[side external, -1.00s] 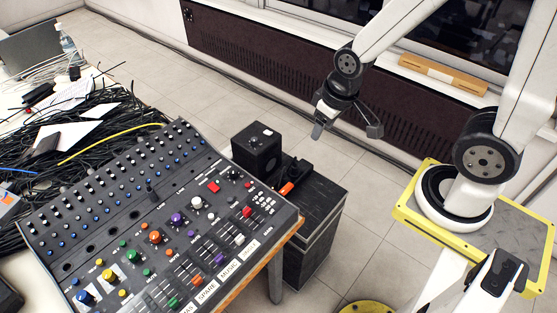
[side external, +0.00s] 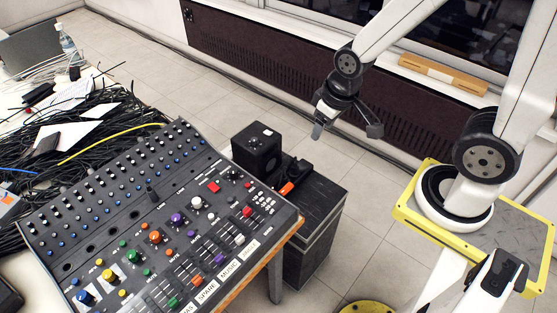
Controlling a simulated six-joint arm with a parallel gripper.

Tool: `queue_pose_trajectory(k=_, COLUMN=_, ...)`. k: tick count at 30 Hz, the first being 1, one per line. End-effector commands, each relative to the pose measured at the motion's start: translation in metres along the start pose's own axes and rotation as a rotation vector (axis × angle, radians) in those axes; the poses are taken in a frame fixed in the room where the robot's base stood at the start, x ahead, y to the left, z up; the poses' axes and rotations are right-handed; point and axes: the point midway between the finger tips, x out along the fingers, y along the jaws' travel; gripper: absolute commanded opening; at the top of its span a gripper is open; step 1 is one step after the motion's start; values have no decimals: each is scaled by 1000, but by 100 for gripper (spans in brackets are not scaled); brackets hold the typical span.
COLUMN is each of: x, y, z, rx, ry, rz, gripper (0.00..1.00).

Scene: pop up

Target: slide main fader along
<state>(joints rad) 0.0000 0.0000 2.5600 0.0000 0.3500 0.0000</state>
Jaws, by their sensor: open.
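A black mixing desk (side external: 120,222) lies on the table at the left. It carries rows of knobs and a bank of sliding faders along its right front edge. The fader caps include a red one (side external: 247,211), a white one (side external: 240,239), a purple one (side external: 219,259) and a green one (side external: 172,303). The labels are small, and I cannot tell for sure which cap is the main fader. My gripper (side external: 345,130) hangs open and empty, above and to the right of the desk, with its two fingers spread. It is clear of every fader.
A black speaker box (side external: 257,152) and a dark cabinet (side external: 318,222) stand to the right of the desk. A tangle of black cables (side external: 95,110) covers the table behind the desk. A water bottle (side external: 67,40) stands at the back left. The air around my gripper is free.

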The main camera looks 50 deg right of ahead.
Motion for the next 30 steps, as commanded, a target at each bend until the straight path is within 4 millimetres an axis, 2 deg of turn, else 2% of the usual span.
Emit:
queue_pose_trajectory(k=2, x=0, y=0, z=0, rx=0, ry=0, rz=0, gripper=59)
queue_pose_trajectory(k=3, x=0, y=0, z=0, rx=0, ry=0, rz=0, gripper=49)
queue_pose_trajectory(k=4, x=0, y=0, z=0, rx=0, ry=0, rz=0, gripper=44)
queue_pose_trajectory(k=14, x=7, y=-10, z=-10, rx=109, ry=-18, rz=-6, gripper=44)
queue_pose_trajectory(k=30, x=51, y=-66, z=-45, rx=678, ry=-110, rz=12, gripper=44)
